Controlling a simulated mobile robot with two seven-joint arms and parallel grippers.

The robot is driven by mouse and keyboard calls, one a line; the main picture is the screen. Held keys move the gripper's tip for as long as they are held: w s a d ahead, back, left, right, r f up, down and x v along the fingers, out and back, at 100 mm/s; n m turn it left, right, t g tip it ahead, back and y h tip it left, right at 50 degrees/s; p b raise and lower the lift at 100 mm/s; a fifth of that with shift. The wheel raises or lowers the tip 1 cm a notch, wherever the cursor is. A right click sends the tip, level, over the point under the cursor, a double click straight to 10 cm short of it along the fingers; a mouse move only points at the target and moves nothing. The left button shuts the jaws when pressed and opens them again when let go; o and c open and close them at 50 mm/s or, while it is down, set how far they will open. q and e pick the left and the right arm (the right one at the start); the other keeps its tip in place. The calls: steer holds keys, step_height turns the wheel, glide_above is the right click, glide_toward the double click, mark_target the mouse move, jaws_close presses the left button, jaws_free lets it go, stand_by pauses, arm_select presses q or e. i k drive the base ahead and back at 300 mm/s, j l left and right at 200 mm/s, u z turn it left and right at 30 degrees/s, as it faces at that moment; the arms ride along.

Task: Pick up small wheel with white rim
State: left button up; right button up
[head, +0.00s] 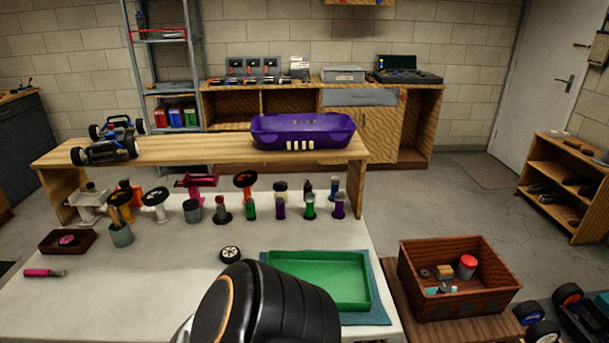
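A small wheel with a white rim (230,255) and a black tyre lies on the white tabletop (150,292), left of the green tray. It is small in the picture, and nothing touches it. A black rounded part of my own arm with an orange ring fills the bottom middle, just below and right of the wheel. It hides some of the table and the tray's front left corner. Neither gripper's fingers show.
The green tray (366,307) lies on a blue mat right of the wheel. A brown crate (460,307) stands at right. The table around the wheel's left is clear.

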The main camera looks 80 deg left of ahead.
mark_target(230, 254)
steer(key=u, duration=1.5)
